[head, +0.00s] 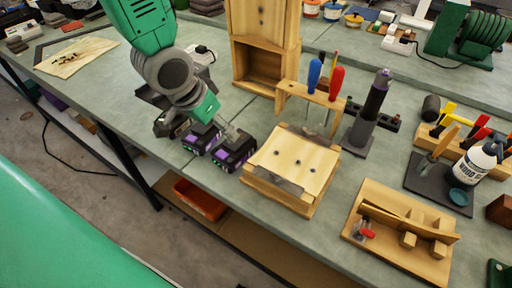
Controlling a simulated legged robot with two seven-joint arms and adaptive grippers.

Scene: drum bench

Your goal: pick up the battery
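Two black-and-purple battery packs sit side by side near the front edge of the bench. The left battery (201,138) stands just beside the right battery (235,154). My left gripper (231,136), on the green and grey arm from the upper left, points down at the top of the right battery. Its fingertips are at or just above that battery. They are too small to tell whether they touch it or how far apart they are. My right gripper is not in view.
A wooden block with a metal plate (292,166) stands close to the right of the batteries. Behind are a wooden screwdriver rack (312,95) and a tall wooden box (262,50). Dark equipment (165,122) lies partly behind my arm. The bench's front edge is close.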

